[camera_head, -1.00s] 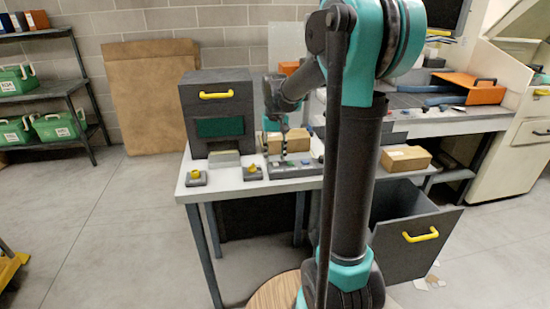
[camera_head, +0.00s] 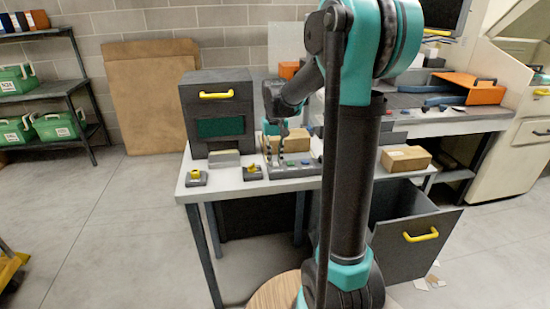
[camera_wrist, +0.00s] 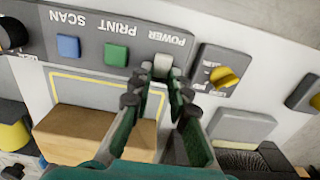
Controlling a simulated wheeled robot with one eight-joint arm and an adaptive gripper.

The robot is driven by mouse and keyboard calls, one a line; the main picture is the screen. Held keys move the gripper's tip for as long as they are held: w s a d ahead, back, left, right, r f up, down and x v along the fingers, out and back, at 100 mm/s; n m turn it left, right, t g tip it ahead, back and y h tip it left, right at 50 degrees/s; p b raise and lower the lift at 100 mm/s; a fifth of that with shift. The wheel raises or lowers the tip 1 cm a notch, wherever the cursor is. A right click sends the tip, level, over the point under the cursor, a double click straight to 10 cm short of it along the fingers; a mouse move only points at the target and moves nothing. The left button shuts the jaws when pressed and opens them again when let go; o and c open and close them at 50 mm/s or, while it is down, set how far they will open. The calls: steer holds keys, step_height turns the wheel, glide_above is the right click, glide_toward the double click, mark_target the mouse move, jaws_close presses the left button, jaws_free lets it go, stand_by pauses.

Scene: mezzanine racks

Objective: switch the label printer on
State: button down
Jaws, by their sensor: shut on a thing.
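A grey control panel (camera_wrist: 130,30) carries the upside-down labels SCAN, PRINT and POWER; it also shows on the bench in the head view (camera_head: 292,171). My gripper (camera_wrist: 161,74) reaches over it, with its fingertips on either side of the pale grey POWER switch (camera_wrist: 162,63), shut on it. The switch's on or off position cannot be told. A green button (camera_wrist: 116,54) and a blue button (camera_wrist: 68,46) sit beside it. In the head view my gripper (camera_head: 276,145) is small and partly dark against the bench. Which body is the label printer is unclear.
Yellow-knobbed switch boxes (camera_wrist: 222,77) (camera_head: 196,178) stand nearby. A cardboard box (camera_wrist: 95,132) lies beside my fingers. A dark cabinet (camera_head: 217,112) with a yellow handle stands at the bench's left. An open drawer (camera_head: 415,240) juts out at right.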

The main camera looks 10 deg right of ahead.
steer(key=shift+s+r+t, duration=0.1)
steer(key=shift+s+t, duration=0.15)
steer(key=shift+t, duration=0.7)
steer(key=shift+s+r+t, duration=0.1)
steer(key=shift+s+t, duration=0.15)
steer(key=shift+t, duration=0.7)
steer(key=c, duration=1.4)
jaws_free()
steer(key=shift+c, duration=0.2)
steer(key=v, duration=1.1)
steer(key=shift+r, duration=0.4)
steer(key=shift+s+f, duration=0.1)
steer(key=shift+s, duration=0.05)
steer(key=s+d+f, duration=0.2)
steer(key=s+f, duration=0.7)
steer(key=f, duration=0.1)
steer(key=s+d+f, duration=0.2)
steer(key=s+f, duration=0.7)
steer(key=f, duration=0.2)
